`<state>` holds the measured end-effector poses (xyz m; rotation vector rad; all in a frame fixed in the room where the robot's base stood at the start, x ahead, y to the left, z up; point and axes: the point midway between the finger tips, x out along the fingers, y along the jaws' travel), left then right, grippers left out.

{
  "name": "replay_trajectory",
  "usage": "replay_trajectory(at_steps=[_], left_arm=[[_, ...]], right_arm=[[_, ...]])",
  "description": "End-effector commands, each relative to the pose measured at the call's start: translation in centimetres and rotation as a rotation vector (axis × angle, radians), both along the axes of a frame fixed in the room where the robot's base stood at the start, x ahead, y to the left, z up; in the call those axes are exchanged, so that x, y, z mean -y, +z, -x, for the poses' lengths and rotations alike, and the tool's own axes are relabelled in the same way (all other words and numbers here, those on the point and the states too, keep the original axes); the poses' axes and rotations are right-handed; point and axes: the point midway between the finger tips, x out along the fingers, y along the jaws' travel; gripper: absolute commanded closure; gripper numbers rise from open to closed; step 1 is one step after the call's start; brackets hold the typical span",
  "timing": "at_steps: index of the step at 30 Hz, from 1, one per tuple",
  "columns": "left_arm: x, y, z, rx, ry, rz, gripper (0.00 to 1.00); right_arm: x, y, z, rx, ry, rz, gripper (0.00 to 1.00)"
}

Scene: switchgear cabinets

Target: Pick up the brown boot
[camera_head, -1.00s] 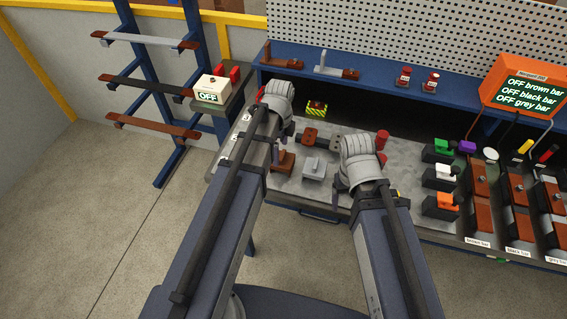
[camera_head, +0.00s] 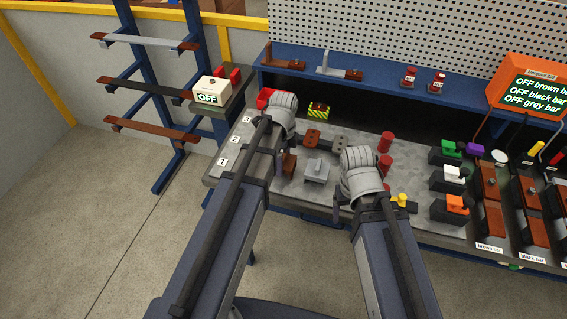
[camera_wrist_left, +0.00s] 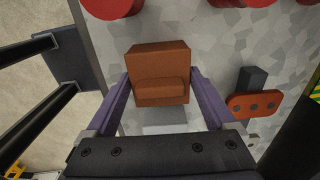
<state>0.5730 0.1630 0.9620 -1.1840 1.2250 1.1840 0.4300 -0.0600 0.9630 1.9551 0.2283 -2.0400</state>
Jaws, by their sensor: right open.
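The brown boot (camera_head: 289,164) is a small brown stepped block on the grey bench, partly hidden behind my left wrist in the head view. In the left wrist view the boot (camera_wrist_left: 160,75) sits between the tips of my left gripper (camera_wrist_left: 160,88), one finger close along each side. The fingers are apart; contact with the boot is not clear. In the head view my left gripper (camera_head: 280,160) is down at the boot. My right gripper (camera_head: 337,206) is mostly hidden by its wrist, at the bench's front edge, right of a grey boot (camera_head: 316,170).
Brown and grey link pieces (camera_head: 325,140) and a yellow-black block (camera_head: 318,110) lie behind. Red cylinders (camera_head: 385,142) stand to the right, before the coloured switch blocks (camera_head: 447,177). A white OFF box (camera_head: 213,89) is at the left. Bench labels (camera_head: 229,150) mark the left end.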

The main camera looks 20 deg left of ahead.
Motion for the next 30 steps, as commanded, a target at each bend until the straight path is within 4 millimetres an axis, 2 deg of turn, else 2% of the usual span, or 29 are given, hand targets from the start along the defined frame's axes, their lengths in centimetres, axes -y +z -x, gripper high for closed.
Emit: replay_trajectory(at_steps=[2, 14, 23, 30], left_arm=[[0.0, 0.0, 0.0, 0.0, 0.0, 0.0, 0.21], [0.0, 0.0, 0.0, 0.0, 0.0, 0.0, 0.66], [0.0, 0.1, 0.0, 0.0, 0.0, 0.0, 0.68], [0.0, 1.6, 0.0, 0.0, 0.0, 0.0, 0.68]], right_arm=[[0.0, 0.0, 0.0, 0.0, 0.0, 0.0, 0.23], [0.0, 0.0, 0.0, 0.0, 0.0, 0.0, 0.23], [0.0, 0.1, 0.0, 0.0, 0.0, 0.0, 0.23], [0.0, 1.7, 0.0, 0.0, 0.0, 0.0, 0.23]])
